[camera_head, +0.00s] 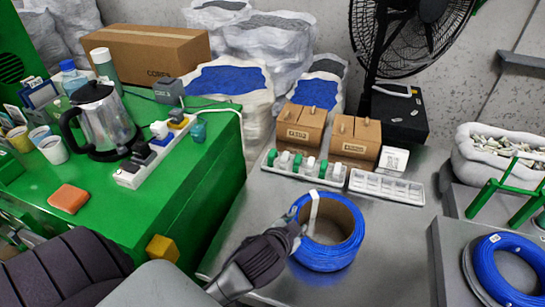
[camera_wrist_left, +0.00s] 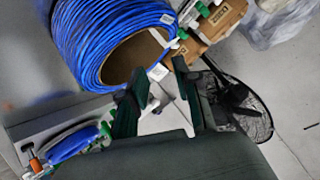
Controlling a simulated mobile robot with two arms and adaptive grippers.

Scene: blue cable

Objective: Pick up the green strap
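I cannot tell which is the green strap. A white band (camera_head: 314,208) loops over the coil's rim. My left gripper (camera_head: 297,222) is at the coil's left upper edge, short of the tray. In the left wrist view its two dark green fingers (camera_wrist_left: 155,100) are apart with nothing clearly held between them. The coil (camera_wrist_left: 105,40) and some green bits (camera_wrist_left: 175,44) lie beyond the fingers. My right gripper is not in view.
An empty white slotted tray (camera_head: 386,187) and brown boxes (camera_head: 354,142) stand behind the coil. A green table (camera_head: 130,215) with a kettle (camera_head: 102,120) and power strip (camera_head: 155,155) is at left. Another blue coil (camera_head: 505,275) lies at right.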

